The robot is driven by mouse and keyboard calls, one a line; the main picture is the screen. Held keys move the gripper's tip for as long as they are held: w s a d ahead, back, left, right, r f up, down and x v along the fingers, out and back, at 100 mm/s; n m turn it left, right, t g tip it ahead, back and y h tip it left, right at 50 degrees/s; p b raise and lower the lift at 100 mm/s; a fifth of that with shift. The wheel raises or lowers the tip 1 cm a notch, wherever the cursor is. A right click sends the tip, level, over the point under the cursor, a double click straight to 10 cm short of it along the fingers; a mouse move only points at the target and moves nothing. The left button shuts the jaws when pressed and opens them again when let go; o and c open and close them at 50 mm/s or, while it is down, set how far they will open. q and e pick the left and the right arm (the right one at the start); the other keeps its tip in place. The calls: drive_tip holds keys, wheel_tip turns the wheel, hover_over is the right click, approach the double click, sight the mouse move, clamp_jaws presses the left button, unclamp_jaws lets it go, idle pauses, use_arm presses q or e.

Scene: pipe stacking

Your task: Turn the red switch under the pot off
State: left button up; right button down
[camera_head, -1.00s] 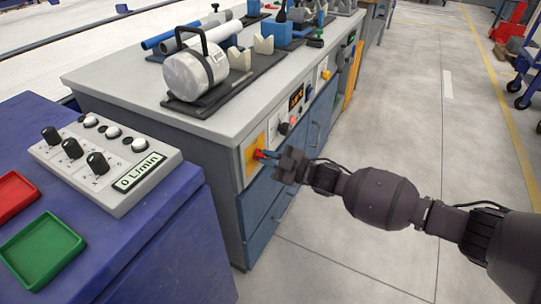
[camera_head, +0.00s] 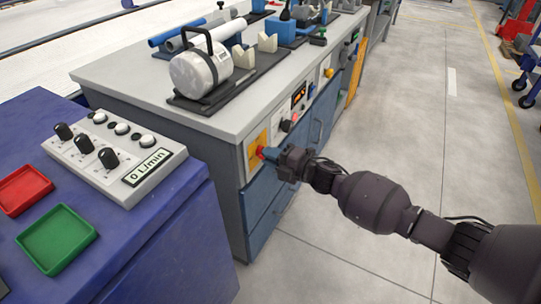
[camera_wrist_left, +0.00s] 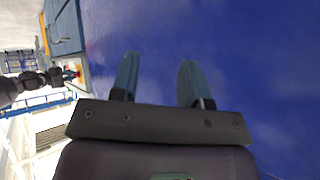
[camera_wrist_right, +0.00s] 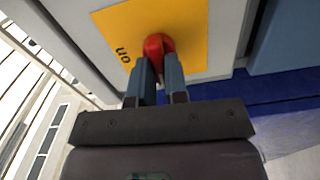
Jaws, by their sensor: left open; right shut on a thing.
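The red switch (camera_head: 261,152) sits on a yellow plate (camera_head: 256,143) on the front of the grey workbench, below the silver pot (camera_head: 200,68). My right gripper (camera_head: 270,154) reaches it from the right. In the right wrist view the red switch (camera_wrist_right: 158,47) is between the blue fingertips of my right gripper (camera_wrist_right: 158,68), which are shut on it. The word "on" shows on the plate's left side. My left gripper (camera_wrist_left: 157,75) is open and empty in front of the blue cabinet side; it is not seen in the head view.
A blue cabinet (camera_head: 165,225) at the left carries a control box (camera_head: 113,155) reading 0 L/min, a red tray (camera_head: 22,188) and a green tray (camera_head: 56,238). Pipes and blocks stand on the workbench top (camera_head: 130,75). The floor at the right is open.

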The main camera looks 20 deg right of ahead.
drive_tip(key=shift+n, duration=0.5)
drive_tip(key=c, duration=1.1)
unclamp_jaws()
drive_tip(key=shift+c, duration=0.2)
drive_tip(key=shift+d, duration=0.1)
use_arm(q)
drive_tip(key=shift+s+a+n+p, duration=0.3)
drive_tip(key=shift+s+p, duration=0.15)
drive_tip(key=shift+p, duration=0.6)
use_arm(e)
drive_tip(key=v, duration=1)
drive_tip(key=shift+s+d, duration=0.2)
drive_tip(key=shift+s, duration=0.1)
use_arm(q)
drive_tip(key=shift+r, duration=0.1)
